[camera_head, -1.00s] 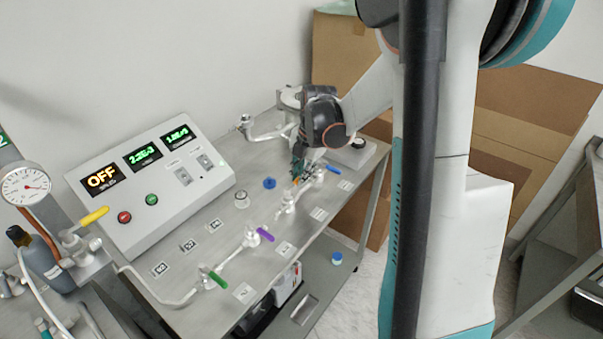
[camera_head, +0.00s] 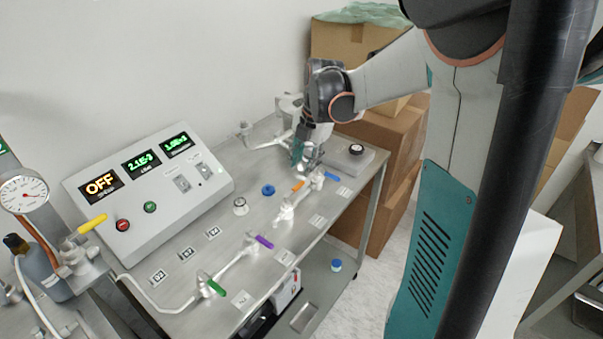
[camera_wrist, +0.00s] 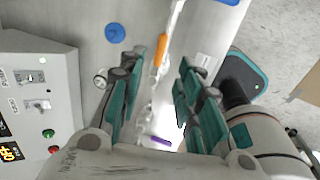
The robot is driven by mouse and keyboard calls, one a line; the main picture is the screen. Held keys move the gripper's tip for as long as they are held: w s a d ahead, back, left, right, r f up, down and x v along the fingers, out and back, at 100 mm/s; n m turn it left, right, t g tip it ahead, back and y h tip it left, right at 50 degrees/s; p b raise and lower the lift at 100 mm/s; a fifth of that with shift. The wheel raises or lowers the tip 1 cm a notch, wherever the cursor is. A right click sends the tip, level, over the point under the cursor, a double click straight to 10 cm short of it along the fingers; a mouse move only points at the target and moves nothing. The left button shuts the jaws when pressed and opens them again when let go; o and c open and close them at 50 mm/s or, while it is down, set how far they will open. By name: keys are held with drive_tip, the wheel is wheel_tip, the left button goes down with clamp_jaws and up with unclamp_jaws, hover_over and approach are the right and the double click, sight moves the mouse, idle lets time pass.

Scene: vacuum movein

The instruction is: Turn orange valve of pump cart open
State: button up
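The orange valve handle (camera_head: 298,186) sits on the silver pipe (camera_head: 284,212) along the right part of the pump cart's top (camera_head: 262,208). In the wrist view the orange handle (camera_wrist: 161,48) lies roughly along the pipe, just past the fingertips. My gripper (camera_head: 299,156) is above the cart, a little behind and above the handle. In the wrist view my gripper (camera_wrist: 162,62) has its teal fingers spread with nothing between them. The handle looks clear of the fingers, though the exact gap is hard to judge.
A blue handle (camera_head: 332,176), a purple handle (camera_head: 264,241) and a green handle (camera_head: 216,287) stand on nearby valves. The control box (camera_head: 150,195) fills the cart's back left and reads OFF. Cardboard boxes (camera_head: 385,140) stand behind the cart.

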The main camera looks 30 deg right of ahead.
drive_tip(key=r, duration=0.4)
drive_tip(key=shift+s+d, duration=0.15)
drive_tip(key=shift+s, duration=0.25)
